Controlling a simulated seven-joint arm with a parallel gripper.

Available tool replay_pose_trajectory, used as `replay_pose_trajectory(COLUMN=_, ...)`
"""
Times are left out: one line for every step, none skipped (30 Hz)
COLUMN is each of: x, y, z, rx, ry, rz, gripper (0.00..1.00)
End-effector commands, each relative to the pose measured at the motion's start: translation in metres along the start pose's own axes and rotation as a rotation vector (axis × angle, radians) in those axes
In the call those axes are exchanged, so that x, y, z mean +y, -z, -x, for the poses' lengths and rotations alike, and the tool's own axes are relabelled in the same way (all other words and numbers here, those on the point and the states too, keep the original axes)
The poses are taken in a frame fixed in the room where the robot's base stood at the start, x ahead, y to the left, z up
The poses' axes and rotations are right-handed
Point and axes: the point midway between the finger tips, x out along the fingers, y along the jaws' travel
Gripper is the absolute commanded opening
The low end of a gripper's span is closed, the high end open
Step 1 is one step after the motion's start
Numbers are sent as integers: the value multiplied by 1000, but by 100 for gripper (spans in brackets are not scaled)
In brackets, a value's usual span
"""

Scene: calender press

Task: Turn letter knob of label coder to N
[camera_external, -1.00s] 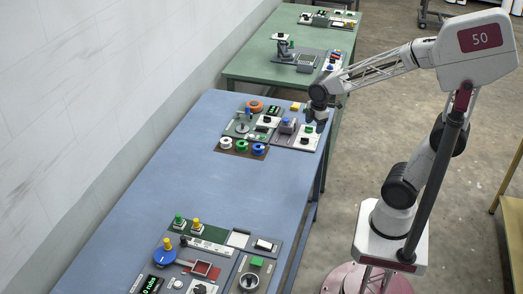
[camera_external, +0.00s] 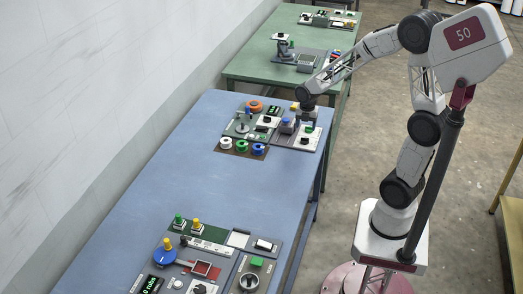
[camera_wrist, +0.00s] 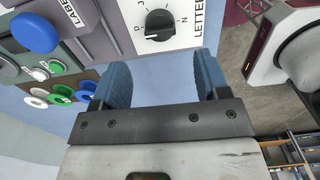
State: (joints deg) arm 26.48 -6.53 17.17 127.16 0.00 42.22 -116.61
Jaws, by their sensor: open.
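The letter knob (camera_wrist: 159,24) is a round black dial on a white plate (camera_wrist: 198,45) marked LETTER, at the top of the wrist view. Letters ring it, with an N at its right; I cannot clearly tell which letter its pointer marks. The blue button (camera_wrist: 36,32) beside the LABEL marking is to its left. In the external view the label coder (camera_external: 280,137) stands at the blue table's far right end. My gripper (camera_wrist: 163,76) is open and empty, its two blue fingers apart, with the knob beyond the gap between them. My gripper (camera_external: 305,103) is above the coder's far side.
Green, white and blue round pieces (camera_wrist: 60,97) lie left of the coder. A green table (camera_external: 262,62) stands behind. Another panel group (camera_external: 205,262) is at the near end. The middle of the blue table (camera_external: 200,180) is clear.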

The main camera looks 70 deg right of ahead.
Motion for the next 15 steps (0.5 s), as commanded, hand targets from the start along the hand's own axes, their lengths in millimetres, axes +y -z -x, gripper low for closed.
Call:
replay_pose_trajectory(x=0, y=0, z=0, rx=0, ry=0, rz=0, gripper=68)
replay_pose_trajectory(x=0, y=0, z=0, rx=0, ry=0, rz=0, gripper=68)
replay_pose_trajectory(x=0, y=0, z=0, rx=0, ry=0, rz=-1, gripper=68)
replay_pose_trajectory(x=0, y=0, z=0, rx=0, ry=0, rz=-1, gripper=68)
replay_pose_trajectory(x=0, y=0, z=0, rx=0, ry=0, rz=-1, gripper=68)
replay_pose_trajectory(x=0, y=0, z=0, rx=0, ry=0, rz=-1, gripper=68)
replay_pose_trajectory(x=0, y=0, z=0, rx=0, ry=0, rz=-1, gripper=68)
replay_pose_trajectory(x=0, y=0, z=0, rx=0, ry=0, rz=-1, gripper=68)
replay_pose_trajectory(x=0, y=0, z=-1, rx=0, ry=0, rz=-1, gripper=68)
replay_pose_trajectory(x=0, y=0, z=-2, rx=0, ry=0, rz=-1, gripper=68)
replay_pose_trajectory(x=0, y=0, z=-3, rx=0, ry=0, rz=-1, gripper=68)
replay_pose_trajectory(x=0, y=0, z=-5, rx=0, ry=1, rz=-1, gripper=68)
replay_pose_trajectory(x=0, y=0, z=-6, rx=0, ry=1, rz=-1, gripper=68)
replay_pose_trajectory(x=0, y=0, z=-8, rx=0, ry=1, rz=-2, gripper=68)
replay_pose_trajectory(x=0, y=0, z=-12, rx=0, ry=1, rz=-2, gripper=68)
